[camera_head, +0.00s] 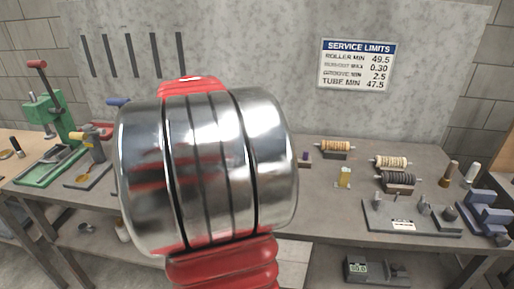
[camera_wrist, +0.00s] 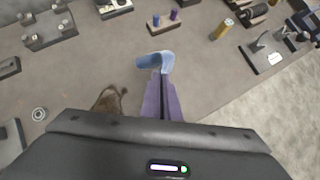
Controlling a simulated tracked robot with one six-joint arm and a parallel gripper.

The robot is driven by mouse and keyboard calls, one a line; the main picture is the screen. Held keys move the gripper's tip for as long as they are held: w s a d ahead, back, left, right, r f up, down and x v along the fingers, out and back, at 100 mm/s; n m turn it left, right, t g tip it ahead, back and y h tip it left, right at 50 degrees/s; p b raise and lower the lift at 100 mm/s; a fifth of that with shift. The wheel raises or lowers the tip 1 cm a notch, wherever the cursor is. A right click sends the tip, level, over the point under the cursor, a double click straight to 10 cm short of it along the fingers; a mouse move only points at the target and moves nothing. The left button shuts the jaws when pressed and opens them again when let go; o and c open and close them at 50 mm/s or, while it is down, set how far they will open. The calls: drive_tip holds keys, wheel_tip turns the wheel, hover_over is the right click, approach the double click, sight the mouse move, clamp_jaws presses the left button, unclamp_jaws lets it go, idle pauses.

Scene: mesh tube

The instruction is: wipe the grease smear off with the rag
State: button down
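In the wrist view, my gripper (camera_wrist: 163,88) reaches out over the grey bench top, its two purple fingers close together with a thin dark line between them. A light-blue piece (camera_wrist: 146,62), which looks like the rag, sits at the fingertips and sticks out to their left. A dark brown patch (camera_wrist: 108,101), which looks like the grease smear, lies on the bench left of the fingers. Its lower part is hidden by my gripper's body. I cannot tell whether the rag touches the bench. In the head view my arm hides the gripper, rag and smear.
The grey bench (camera_head: 335,225) carries spools (camera_head: 391,162), a plate with small fittings (camera_head: 411,214) and blue blocks (camera_head: 487,212) on the right. A green press (camera_head: 48,118) stands left. A stand with blue and purple pegs (camera_wrist: 163,20) is beyond the fingertips.

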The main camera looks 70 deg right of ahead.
drive_tip(key=w+a+f+n+t, duration=0.3)
drive_tip(key=w+a+n, duration=0.2)
drive_tip(key=w+a, duration=0.65)
drive_tip(key=w+a+f+n+t, duration=0.4)
drive_tip(key=w+a, duration=0.4)
drive_tip(key=w, duration=0.6)
drive_tip(key=w+a+f+n+t+y, duration=0.1)
drive_tip(key=w+a+f+n, duration=0.1)
drive_tip(key=a, duration=0.8)
drive_tip(key=w+a+f+n+t+y, duration=0.1)
drive_tip(key=w+a+f+n+y, duration=0.1)
drive_tip(key=a, duration=0.8)
drive_tip(key=w+a+f+n+t+y, duration=0.1)
drive_tip(key=w+a+n, duration=0.3)
drive_tip(key=a, duration=0.7)
drive_tip(key=shift+f+n+t+y, duration=0.3)
drive_tip(key=shift+f+n+y, duration=0.3)
drive_tip(key=shift+f+n, duration=0.25)
drive_tip(key=shift+r, duration=0.1)
